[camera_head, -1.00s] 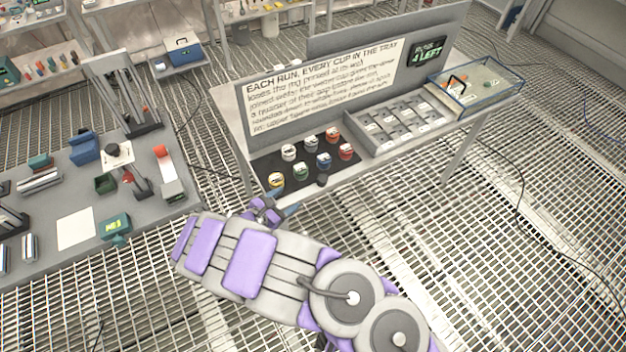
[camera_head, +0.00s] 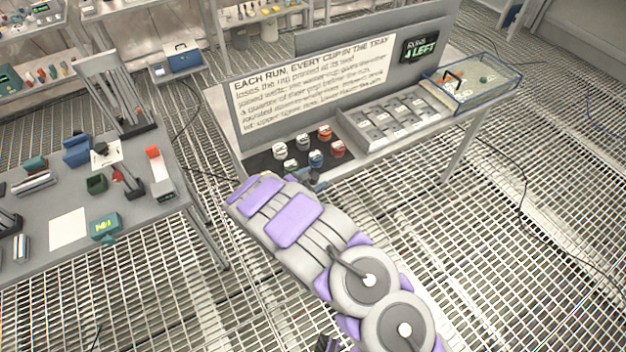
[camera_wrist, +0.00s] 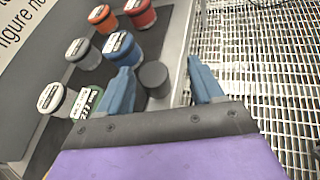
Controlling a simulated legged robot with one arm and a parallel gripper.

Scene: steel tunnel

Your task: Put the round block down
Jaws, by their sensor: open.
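A dark grey round block (camera_wrist: 154,78) stands on the bench by the front edge of the dark mat (camera_head: 262,160). In the wrist view it sits between the two blue fingers of my gripper (camera_wrist: 163,80), with a visible gap on each side. My gripper is open. In the head view my arm and gripper (camera_head: 314,183) cover part of the bench's front edge, and the block is hard to make out there.
Several lidded cups stand close by on the mat: blue (camera_wrist: 121,48), green (camera_wrist: 87,101), white (camera_wrist: 56,98), orange (camera_wrist: 102,18) and red (camera_wrist: 140,12). A grey compartment tray (camera_head: 390,122) lies to the right, with a clear bin (camera_head: 475,88) beyond it. A cluttered table (camera_head: 130,205) stands left.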

